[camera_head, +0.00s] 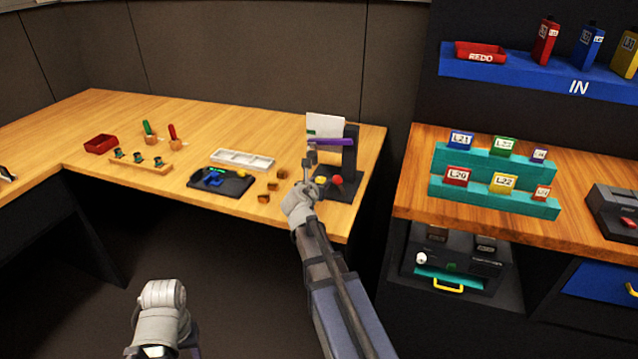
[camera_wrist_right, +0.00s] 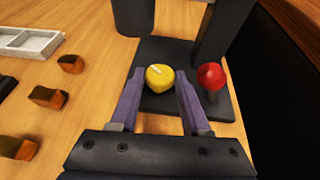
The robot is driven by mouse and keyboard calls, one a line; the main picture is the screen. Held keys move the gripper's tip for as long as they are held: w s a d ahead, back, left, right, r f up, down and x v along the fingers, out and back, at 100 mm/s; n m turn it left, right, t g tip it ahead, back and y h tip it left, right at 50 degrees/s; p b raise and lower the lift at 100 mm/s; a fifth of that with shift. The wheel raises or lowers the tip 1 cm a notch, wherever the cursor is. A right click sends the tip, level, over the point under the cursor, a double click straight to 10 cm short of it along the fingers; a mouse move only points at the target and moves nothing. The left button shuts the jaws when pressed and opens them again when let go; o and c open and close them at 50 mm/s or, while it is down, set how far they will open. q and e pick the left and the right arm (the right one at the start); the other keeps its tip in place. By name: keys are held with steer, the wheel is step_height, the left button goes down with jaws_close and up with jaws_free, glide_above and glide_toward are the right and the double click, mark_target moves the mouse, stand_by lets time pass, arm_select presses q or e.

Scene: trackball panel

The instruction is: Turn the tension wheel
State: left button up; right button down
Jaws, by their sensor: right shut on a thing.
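The yellow wheel (camera_wrist_right: 160,80) with a white mark on top sits on the dark base of a stand (camera_wrist_right: 160,50). I take it for the tension wheel. My right gripper (camera_wrist_right: 159,73) has a finger on each side of the wheel and is shut on it. In the head view the yellow wheel (camera_head: 321,180) shows just right of my right gripper (camera_head: 312,170). A red ball-shaped knob (camera_wrist_right: 211,76) stands right of the wheel, apart from the fingers. Only a pale part of my left arm shows at the bottom of the head view; its fingers do not show.
Several brown blocks (camera_wrist_right: 48,97) and a white tray (camera_head: 243,160) lie left of the stand. A black panel with blue parts (camera_head: 235,184) is farther left. The stand's dark upright (camera_head: 350,155) and purple bar (camera_head: 333,142) rise close behind the gripper.

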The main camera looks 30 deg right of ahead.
steer(key=shift+w, duration=0.1)
steer(key=m+g, duration=0.1)
steer(key=m+g+h, duration=0.2)
steer(key=shift+w+a, duration=0.25)
steer(key=shift+w, duration=0.15)
steer(key=m+g, duration=0.2)
steer(key=m+g+h, duration=0.1)
steer(key=g, duration=0.1)
steer(key=shift+w+a+m+h, duration=0.1)
steer(key=shift+w+m+h, duration=0.2)
steer(key=shift+w+m, duration=0.1)
steer(key=m+g, duration=0.2)
steer(key=g, duration=0.1)
steer(key=m+g, duration=0.2)
steer(key=shift+w, duration=0.3)
steer(key=shift+m+g, duration=1.2)
steer(key=shift+y, duration=0.4)
steer(key=c, duration=0.7)
jaws_free()
